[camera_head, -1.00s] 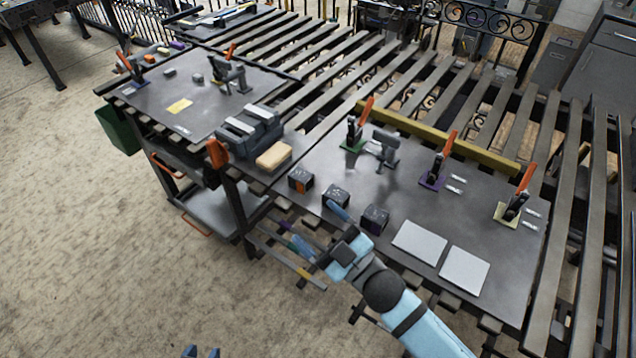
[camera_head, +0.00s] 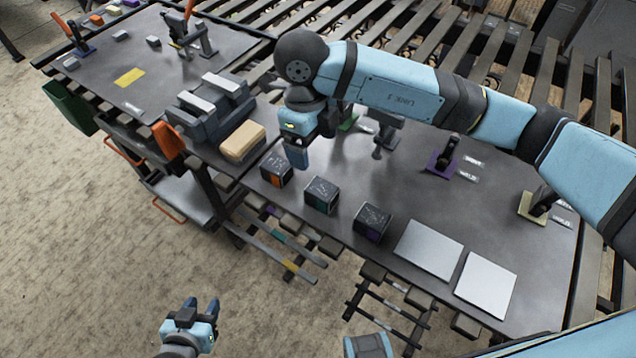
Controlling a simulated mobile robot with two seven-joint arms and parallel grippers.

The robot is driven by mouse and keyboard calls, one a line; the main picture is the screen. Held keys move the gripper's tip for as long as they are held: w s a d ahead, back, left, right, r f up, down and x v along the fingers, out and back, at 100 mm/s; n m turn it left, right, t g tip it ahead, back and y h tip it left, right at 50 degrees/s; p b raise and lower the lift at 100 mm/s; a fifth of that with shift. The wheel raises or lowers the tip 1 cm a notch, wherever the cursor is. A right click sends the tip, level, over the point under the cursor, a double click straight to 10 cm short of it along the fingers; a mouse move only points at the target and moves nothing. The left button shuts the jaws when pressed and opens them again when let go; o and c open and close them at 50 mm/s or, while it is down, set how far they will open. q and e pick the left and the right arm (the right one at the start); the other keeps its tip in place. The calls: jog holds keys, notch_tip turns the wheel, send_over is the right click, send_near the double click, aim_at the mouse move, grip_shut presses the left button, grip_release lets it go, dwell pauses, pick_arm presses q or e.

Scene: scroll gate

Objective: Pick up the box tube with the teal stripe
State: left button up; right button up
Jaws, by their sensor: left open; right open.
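Several thin bars stick out from a rack below the front edge of the table. One of these is a box tube with a teal stripe (camera_head: 278,236); neighbouring bars have a purple mark and a yellow mark (camera_head: 290,265). A dark cube with a teal patch (camera_head: 321,196) stands on the table between a cube with orange (camera_head: 276,171) and a cube with purple (camera_head: 372,222). My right gripper (camera_head: 297,160) points down above the table, just behind the orange-marked cube; it is open and seems empty. My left gripper (camera_head: 200,306) is open and empty over the floor, low in the picture.
A grey vise (camera_head: 212,108) and a tan block (camera_head: 242,142) stand left of the cubes. Two pale plates (camera_head: 428,248) lie on the right of the table (camera_head: 400,195). Toggle clamps stand behind, partly hidden by my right arm. The floor at front left is clear.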

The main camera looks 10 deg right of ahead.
aim_at(322, 188)
jog(key=f, duration=0.4)
jog(key=s+d+f+p, duration=0.1)
jog(key=f, duration=0.8)
jog(key=shift+s+d+f, duration=0.15)
jog(key=shift+s+d, duration=0.1)
jog(key=c, duration=1)
jog(key=shift+c, duration=0.8)
